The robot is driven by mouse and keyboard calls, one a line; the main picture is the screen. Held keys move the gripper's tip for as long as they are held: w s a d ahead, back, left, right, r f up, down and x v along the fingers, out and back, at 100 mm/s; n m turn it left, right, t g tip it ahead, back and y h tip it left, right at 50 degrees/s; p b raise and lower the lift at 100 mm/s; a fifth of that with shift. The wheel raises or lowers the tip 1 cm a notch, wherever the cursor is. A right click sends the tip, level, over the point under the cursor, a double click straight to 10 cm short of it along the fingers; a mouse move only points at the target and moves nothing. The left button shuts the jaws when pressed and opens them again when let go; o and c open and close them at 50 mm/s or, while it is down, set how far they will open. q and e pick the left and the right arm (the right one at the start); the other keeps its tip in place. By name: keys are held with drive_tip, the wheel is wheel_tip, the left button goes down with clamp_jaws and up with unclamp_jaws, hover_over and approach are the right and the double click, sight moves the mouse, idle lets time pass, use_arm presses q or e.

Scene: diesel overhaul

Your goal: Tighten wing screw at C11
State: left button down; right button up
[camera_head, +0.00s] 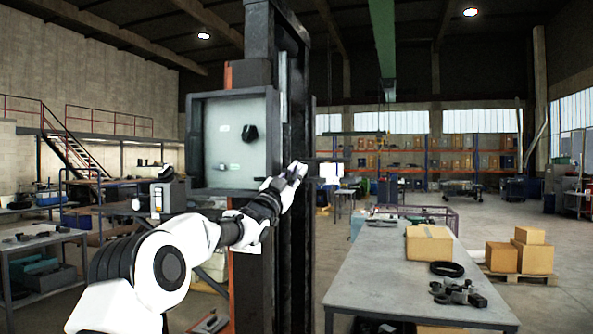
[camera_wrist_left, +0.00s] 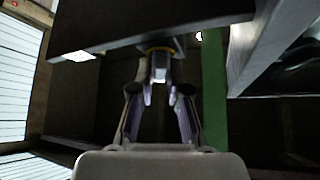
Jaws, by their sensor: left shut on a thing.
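My left gripper (camera_head: 297,170) reaches up from the lower left to the right side of a dark upright column (camera_head: 262,290). In the left wrist view, the gripper (camera_wrist_left: 159,92) has its fingers drawn together at a small pale metal piece (camera_wrist_left: 160,70), which looks like the wing screw. The piece hangs below a yellowish ring (camera_wrist_left: 160,44) on the underside of a dark plate (camera_wrist_left: 110,30). The screw cannot be made out in the head view, and no C11 label is legible. My right gripper is not in view.
A grey open-front box (camera_head: 233,185) with a black knob (camera_head: 250,133) is fixed on the column, left of the gripper. A grey workbench (camera_head: 385,290) at the right carries a cardboard box (camera_head: 429,245), a black ring (camera_head: 447,269) and metal parts. Another bench (camera_head: 45,240) stands left.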

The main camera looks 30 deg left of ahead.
use_arm(q)
drive_tip(key=m+h+p, duration=0.1)
drive_tip(key=m, duration=0.1)
drive_tip(key=m+g+h+p, duration=0.1)
drive_tip(key=m+h+p, duration=0.1)
drive_tip(key=shift+r+g, duration=0.3)
drive_tip(key=shift+r, duration=0.1)
drive_tip(key=shift+s+f+m+g+h+b, duration=0.1)
drive_tip(key=shift+f+m+g+h+b, duration=0.15)
drive_tip(key=shift+m, duration=0.35)
drive_tip(key=shift+f+m+g+h+b, duration=0.1)
drive_tip(key=shift+m+h, duration=0.25)
drive_tip(key=shift+m, duration=0.85)
drive_tip(key=shift+g+h, duration=0.3)
drive_tip(key=shift+g, duration=0.05)
drive_tip(key=m+g+h, duration=0.1)
drive_tip(key=m+g, duration=0.2)
drive_tip(key=m, duration=0.2)
drive_tip(key=shift+m, duration=0.3)
